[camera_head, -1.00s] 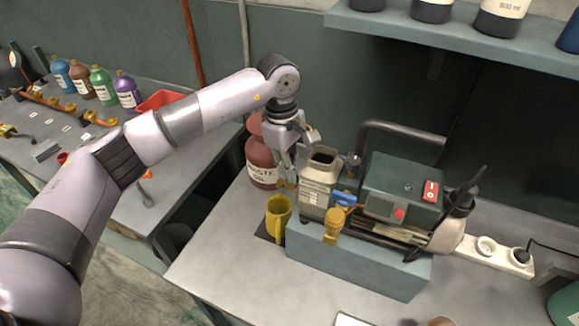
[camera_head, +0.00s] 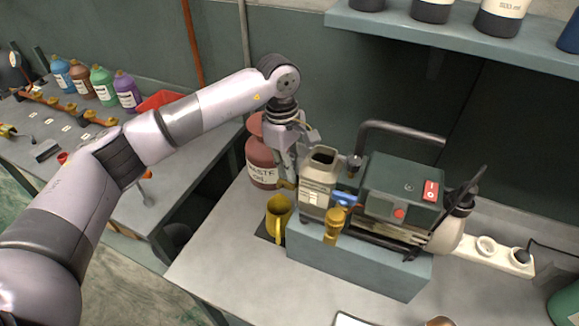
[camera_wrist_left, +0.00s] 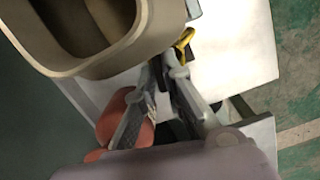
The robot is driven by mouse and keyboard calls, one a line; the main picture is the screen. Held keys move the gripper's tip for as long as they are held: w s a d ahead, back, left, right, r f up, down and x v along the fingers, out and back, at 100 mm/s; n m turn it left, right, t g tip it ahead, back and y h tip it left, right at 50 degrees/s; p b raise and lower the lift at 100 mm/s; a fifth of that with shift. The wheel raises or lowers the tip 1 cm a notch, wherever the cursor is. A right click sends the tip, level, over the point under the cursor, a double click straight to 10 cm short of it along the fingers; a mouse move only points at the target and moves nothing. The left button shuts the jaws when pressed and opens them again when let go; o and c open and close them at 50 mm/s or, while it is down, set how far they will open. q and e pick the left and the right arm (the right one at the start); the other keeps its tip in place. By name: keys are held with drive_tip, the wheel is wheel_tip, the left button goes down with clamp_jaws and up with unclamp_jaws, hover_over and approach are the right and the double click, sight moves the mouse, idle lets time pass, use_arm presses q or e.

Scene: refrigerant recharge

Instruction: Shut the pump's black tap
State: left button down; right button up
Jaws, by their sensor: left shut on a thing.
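The pump (camera_head: 405,188) has a dark green body and stands on a grey-blue block. Its beige reservoir (camera_head: 318,190) is at its left end, with an open top that also shows large in the left wrist view (camera_wrist_left: 140,35). My left gripper (camera_head: 288,178) points down beside the reservoir's left side. In the left wrist view its fingers (camera_wrist_left: 166,78) are close together, shut on a small dark piece that looks like the black tap; the fingers mostly hide it. My right gripper is in neither view.
A white power strip (camera_head: 490,252) lies at right.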

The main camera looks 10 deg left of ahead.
use_arm(q)
drive_tip(key=shift+f+m+b, duration=0.15)
drive_tip(key=shift+m+b, duration=0.15)
drive_tip(key=shift+b, duration=0.1)
drive_tip(key=shift+m+b, duration=0.85)
drive_tip(key=shift+m, duration=0.35)
